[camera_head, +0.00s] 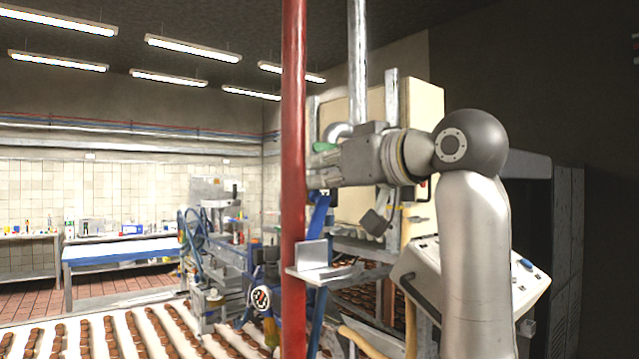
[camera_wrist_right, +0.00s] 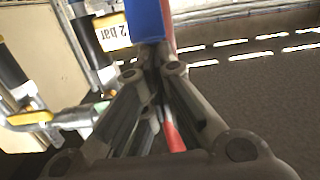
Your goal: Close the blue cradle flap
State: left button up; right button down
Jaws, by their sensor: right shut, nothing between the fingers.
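A blue strip-like part (camera_head: 320,211), which looks like the cradle flap, hangs below my right gripper beside the red post. In the right wrist view a blue part (camera_wrist_right: 143,18) stands just past the fingertips; I cannot tell whether they touch it or whether it is the same part. My right gripper (camera_head: 318,168) reaches left toward the red post at the front of the cream machine cabinet. Its fingers (camera_wrist_right: 153,62) are shut with nothing between them. The cradle itself is not clearly visible. My left gripper is out of view.
The red post (camera_head: 293,90) stands close to the fingertips and hides what is behind it. A green part (camera_head: 325,147) is just above the gripper. A grey shelf (camera_head: 305,274) and conveyor rows of biscuits (camera_head: 120,335) lie below. A "2 bar" label (camera_wrist_right: 114,31) shows near the fingers.

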jog(key=s+d+f+t+y+b, duration=0.4)
jog(key=s+f+t+y+b, duration=0.1)
jog(key=b, duration=1.3)
notch_tip(320, 180, down, 2)
jog(key=shift+s+t, duration=0.4)
jog(key=shift+t, duration=0.3)
jog(key=shift+s+d, duration=0.1)
jog(key=shift+d, duration=0.1)
